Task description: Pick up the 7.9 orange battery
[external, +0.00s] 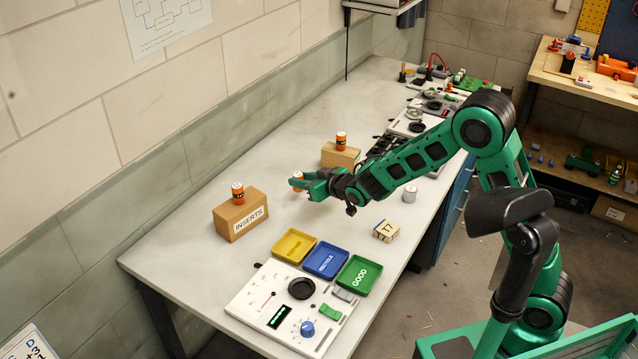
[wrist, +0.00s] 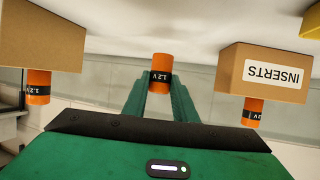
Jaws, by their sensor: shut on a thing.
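Three orange batteries with black bands are in view. One orange battery (external: 297,178) is between the fingers of my gripper (external: 298,184); in the wrist view, my green fingers (wrist: 160,95) are shut on this battery (wrist: 161,64). I cannot tell whether it touches the bench. A second battery (external: 238,192) stands on the INSERTS box (external: 229,217), and a third (external: 341,138) on a plain cardboard box (external: 336,157). Both also show upside down in the wrist view (wrist: 253,107) (wrist: 38,82). The bands read 1.2V where legible; I see no 7.9.
Yellow (external: 294,246), blue (external: 326,260) and green (external: 358,274) trays lie near a white panel (external: 250,300) with a knob. A silver cylinder (external: 410,193) and a block marked 17 (external: 386,231) stand to the right. The bench left of my gripper, between the boxes, is clear.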

